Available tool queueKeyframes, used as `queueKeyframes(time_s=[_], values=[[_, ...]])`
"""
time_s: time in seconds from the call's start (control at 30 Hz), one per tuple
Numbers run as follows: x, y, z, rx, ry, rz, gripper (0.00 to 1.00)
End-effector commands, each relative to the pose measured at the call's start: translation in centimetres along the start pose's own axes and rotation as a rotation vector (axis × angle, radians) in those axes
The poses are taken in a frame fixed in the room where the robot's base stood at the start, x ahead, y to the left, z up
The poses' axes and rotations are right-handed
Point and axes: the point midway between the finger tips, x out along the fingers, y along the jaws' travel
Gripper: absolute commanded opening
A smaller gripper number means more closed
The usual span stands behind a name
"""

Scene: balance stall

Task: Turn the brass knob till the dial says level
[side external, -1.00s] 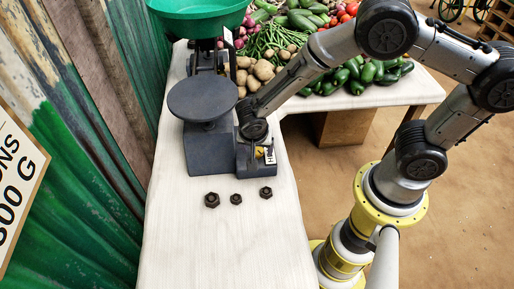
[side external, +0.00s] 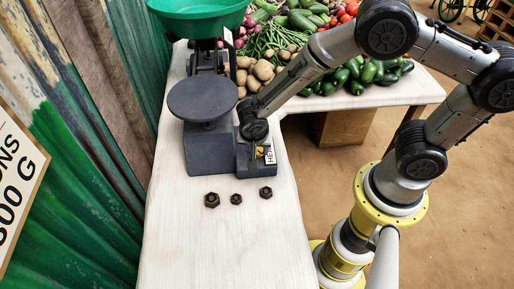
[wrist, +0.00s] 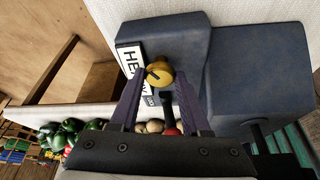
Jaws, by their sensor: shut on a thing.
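The brass knob (wrist: 158,74) sits on the dark grey scale housing (wrist: 250,80), between my gripper's fingertips (wrist: 160,80) in the wrist view. My gripper is shut on it. In the side view only a small yellow bit of the knob (side external: 259,152) shows below my gripper. A white label (wrist: 131,60) beside the knob reads "HE…", the rest hidden by a finger; it also shows in the side view (side external: 269,155). I cannot make out a dial reading. The balance has a dark round plate (side external: 203,98) and a green pan (side external: 200,15).
Several dark hex nuts, one of them the left nut (side external: 212,200), lie on the pale bench (side external: 220,250) in front of the scale. Potatoes (side external: 262,70) and other vegetables are heaped behind. A green corrugated wall (side external: 70,220) stands at left. The bench front is clear.

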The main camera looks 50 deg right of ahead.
Motion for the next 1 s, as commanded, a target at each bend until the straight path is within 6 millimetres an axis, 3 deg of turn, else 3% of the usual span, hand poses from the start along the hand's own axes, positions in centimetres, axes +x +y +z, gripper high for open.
queueKeyframes(time_s=[1.0], values=[[-0.04, 0.48, -0.23, -0.618, 0.001, -0.258, 0.00]])
